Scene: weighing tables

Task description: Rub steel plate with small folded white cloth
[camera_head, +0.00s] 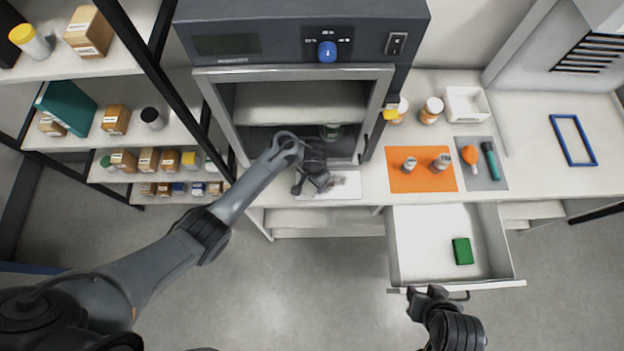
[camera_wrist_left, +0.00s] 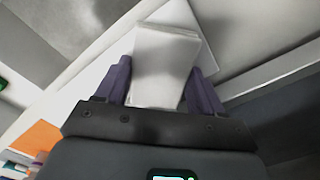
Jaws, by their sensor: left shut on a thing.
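The small folded white cloth (camera_wrist_left: 166,62) is held between the two fingers of my left gripper (camera_wrist_left: 160,90) in the wrist view. In the head view this gripper (camera_head: 318,181) is low over a pale flat plate (camera_head: 345,188), which looks like the steel plate, on the counter in front of the open cabinet. A faint reddish-grey smudge shows on the plate. The plate also shows under the cloth in the wrist view (camera_wrist_left: 108,66); whether they touch is unclear. My right gripper (camera_head: 427,291) is empty, its fingers apart, by the front of the open drawer.
The pulled-out drawer (camera_head: 420,240) holds a green block (camera_head: 462,251). An orange mat (camera_head: 423,181) with two small jars lies right of the plate. A grey mat (camera_head: 487,184), white bin (camera_head: 466,104) and blue frame (camera_head: 573,140) are further right. Shelves stand at left.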

